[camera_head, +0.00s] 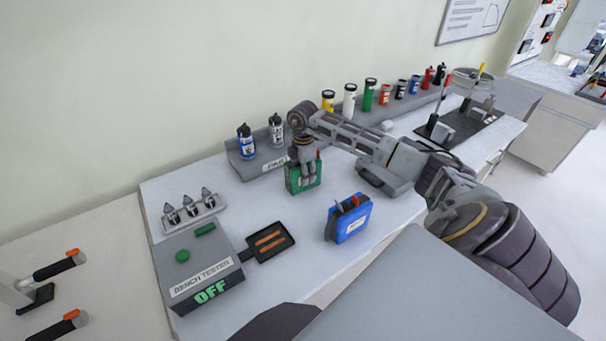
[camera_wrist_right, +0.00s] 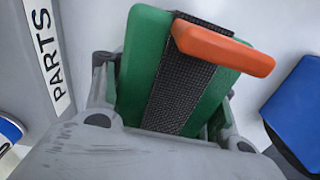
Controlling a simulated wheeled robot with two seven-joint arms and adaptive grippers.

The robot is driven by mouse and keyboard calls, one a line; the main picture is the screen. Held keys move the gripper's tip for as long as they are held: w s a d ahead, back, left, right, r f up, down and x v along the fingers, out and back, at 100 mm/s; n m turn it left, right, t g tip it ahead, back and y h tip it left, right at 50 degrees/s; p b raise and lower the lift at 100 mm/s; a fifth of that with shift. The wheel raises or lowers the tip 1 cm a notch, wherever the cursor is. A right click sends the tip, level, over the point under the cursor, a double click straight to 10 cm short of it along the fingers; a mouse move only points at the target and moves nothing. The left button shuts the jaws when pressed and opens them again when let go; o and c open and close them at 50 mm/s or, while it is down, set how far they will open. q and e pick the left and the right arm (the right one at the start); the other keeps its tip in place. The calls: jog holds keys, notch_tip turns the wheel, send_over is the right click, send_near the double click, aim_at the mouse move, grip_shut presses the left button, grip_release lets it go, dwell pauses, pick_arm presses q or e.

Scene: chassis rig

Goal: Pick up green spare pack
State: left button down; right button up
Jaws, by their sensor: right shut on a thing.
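The green spare pack (camera_head: 303,180) stands on the white bench in front of the grey parts rack. In the right wrist view the green pack (camera_wrist_right: 145,60) shows a black textured strap and an orange tab. My right gripper (camera_head: 307,172) comes down from above and is shut on the green pack, with a finger on each side of it. Whether the pack touches the bench is hard to tell. My left gripper is not in view.
A blue pack (camera_head: 350,222) stands to the right of the green one. A bench tester (camera_head: 205,265) reading OFF, with a dark contact tray (camera_head: 270,243), is at front left. A parts rack (camera_head: 247,165) with two bottles is behind. Several coloured cylinders line the back right.

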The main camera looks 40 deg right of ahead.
jog(key=c, duration=0.6)
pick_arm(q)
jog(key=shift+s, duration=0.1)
pick_arm(e)
jog(key=shift+o, duration=0.2)
jog(key=shift+r, duration=0.25)
jog(key=shift+w+r, duration=0.1)
jog(key=shift+r, duration=0.5)
notch_tip(320, 180, up, 6)
jog(key=shift+r+b, duration=0.2)
jog(key=shift+b, duration=0.1)
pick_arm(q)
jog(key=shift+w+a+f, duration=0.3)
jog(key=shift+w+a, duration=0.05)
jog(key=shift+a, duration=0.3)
pick_arm(e)
jog(key=shift+r, duration=1)
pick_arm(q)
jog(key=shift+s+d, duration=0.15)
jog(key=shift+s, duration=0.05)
